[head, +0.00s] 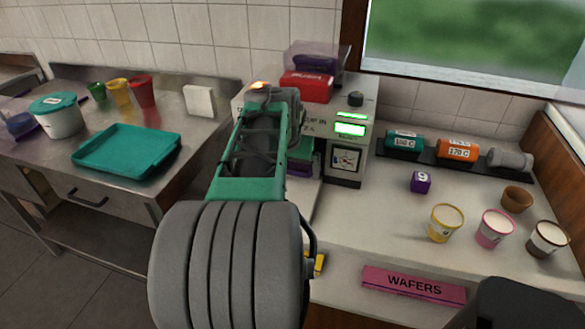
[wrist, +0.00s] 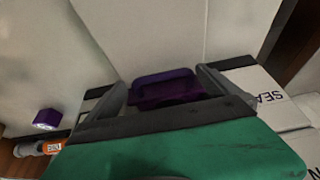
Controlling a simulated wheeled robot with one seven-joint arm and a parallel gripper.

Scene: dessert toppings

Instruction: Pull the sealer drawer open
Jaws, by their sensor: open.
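The sealer (head: 366,112) is a pale machine with a red PUSH bar (head: 306,87), a lit green display and a dial, at the back of the counter in the head view. My arm covers its left front, and a little purple shows low there beside the arm. In the wrist view a purple handle-like part (wrist: 165,78) lies between the two fingers of my gripper (wrist: 161,86). The gripper is open, one finger on each side of it. I cannot tell whether the fingers touch it. Part of a label, "SEA", shows at right.
On the counter right of the sealer are a purple cube (head: 420,182), several cups and a rack of canisters (head: 404,143). A pink WAFERS box (head: 413,285) lies near the front edge. A teal tray (head: 126,150) sits on the left steel table. The mid-counter has free room.

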